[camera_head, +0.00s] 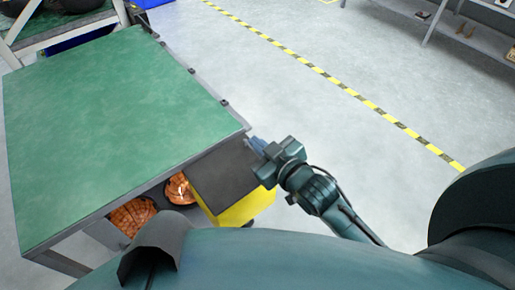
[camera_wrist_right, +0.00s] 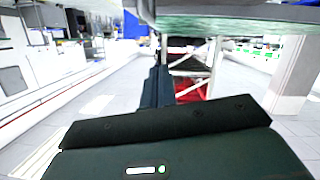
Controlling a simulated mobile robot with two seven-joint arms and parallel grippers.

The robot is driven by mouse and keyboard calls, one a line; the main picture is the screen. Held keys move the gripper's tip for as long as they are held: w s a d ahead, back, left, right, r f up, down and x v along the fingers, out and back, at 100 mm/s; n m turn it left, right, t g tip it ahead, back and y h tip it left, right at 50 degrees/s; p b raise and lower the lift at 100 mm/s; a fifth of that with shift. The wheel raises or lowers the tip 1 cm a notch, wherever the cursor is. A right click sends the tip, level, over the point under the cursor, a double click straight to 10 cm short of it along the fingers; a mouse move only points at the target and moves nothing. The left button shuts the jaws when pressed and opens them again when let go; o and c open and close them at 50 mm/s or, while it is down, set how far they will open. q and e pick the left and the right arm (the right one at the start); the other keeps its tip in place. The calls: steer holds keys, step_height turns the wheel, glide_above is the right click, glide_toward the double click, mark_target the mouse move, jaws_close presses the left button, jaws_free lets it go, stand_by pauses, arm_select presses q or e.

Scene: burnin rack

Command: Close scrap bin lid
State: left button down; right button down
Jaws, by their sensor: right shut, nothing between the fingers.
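The yellow scrap bin (camera_head: 240,209) stands at the front right corner of the green-topped table, partly under it. A flat dark grey panel (camera_head: 222,172), which looks like its lid, lies across the top of the bin; the table edge hides its far side, and I cannot tell if it is fully down. My right gripper (camera_head: 257,146) is shut and empty at the panel's upper right corner, close to the table corner; I cannot tell if it touches. In the right wrist view the dark fingers (camera_wrist_right: 157,84) point ahead, under the green table edge. My left gripper is not in view.
The green table (camera_head: 110,110) fills the left side. Orange-brown items (camera_head: 132,214) lie under its front edge. A grey shelf (camera_head: 470,35) stands at the upper right. The floor (camera_head: 330,120) right of the table is clear, crossed by a yellow-black line (camera_head: 345,90).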

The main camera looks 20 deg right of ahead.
steer(key=shift+x, duration=1.05)
steer(key=f, duration=0.2)
steer(key=shift+d+f, duration=0.35)
steer(key=shift+f, duration=0.05)
steer(key=shift+d+f, duration=0.15)
steer(key=shift+f, duration=0.4)
